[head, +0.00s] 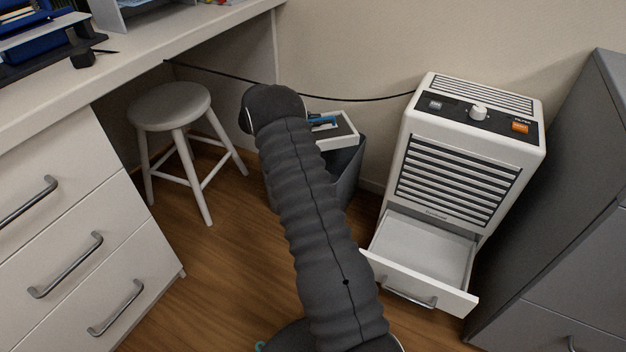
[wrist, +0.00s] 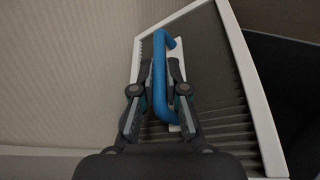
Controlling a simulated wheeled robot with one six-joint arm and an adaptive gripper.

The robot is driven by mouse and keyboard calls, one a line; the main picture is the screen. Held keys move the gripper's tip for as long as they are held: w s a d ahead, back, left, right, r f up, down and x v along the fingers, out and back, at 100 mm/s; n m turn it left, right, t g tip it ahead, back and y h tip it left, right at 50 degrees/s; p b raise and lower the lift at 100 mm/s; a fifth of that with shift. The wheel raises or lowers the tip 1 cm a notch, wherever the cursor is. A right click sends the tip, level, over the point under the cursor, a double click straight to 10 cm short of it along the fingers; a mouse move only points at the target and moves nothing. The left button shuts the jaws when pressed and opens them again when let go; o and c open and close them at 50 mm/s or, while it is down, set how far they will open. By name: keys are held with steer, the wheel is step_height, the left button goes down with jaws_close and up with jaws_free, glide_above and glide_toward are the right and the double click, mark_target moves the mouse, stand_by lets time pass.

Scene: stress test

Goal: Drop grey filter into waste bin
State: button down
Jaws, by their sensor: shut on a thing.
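The grey filter (wrist: 214,62) has a white frame, grey pleats and a blue handle (wrist: 160,75). My gripper (wrist: 160,88) is shut on the blue handle in the wrist view. In the head view the filter (head: 343,133) shows beyond my arm, over the dark waste bin (head: 346,170). My arm hides part of the filter and of the bin. I cannot tell whether the filter touches the bin's rim. A dark part, perhaps the bin (wrist: 285,85), shows at the right of the wrist view.
A white air unit (head: 455,165) stands to the right with its lower drawer (head: 425,250) pulled out and empty. A white stool (head: 170,108) stands left, by the desk drawers (head: 75,240). A black cable (head: 330,100) runs along the wall. A grey cabinet (head: 570,210) stands far right.

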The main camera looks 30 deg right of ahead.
steer(key=c, duration=1.1)
jaws_free()
steer(key=v, duration=1.2)
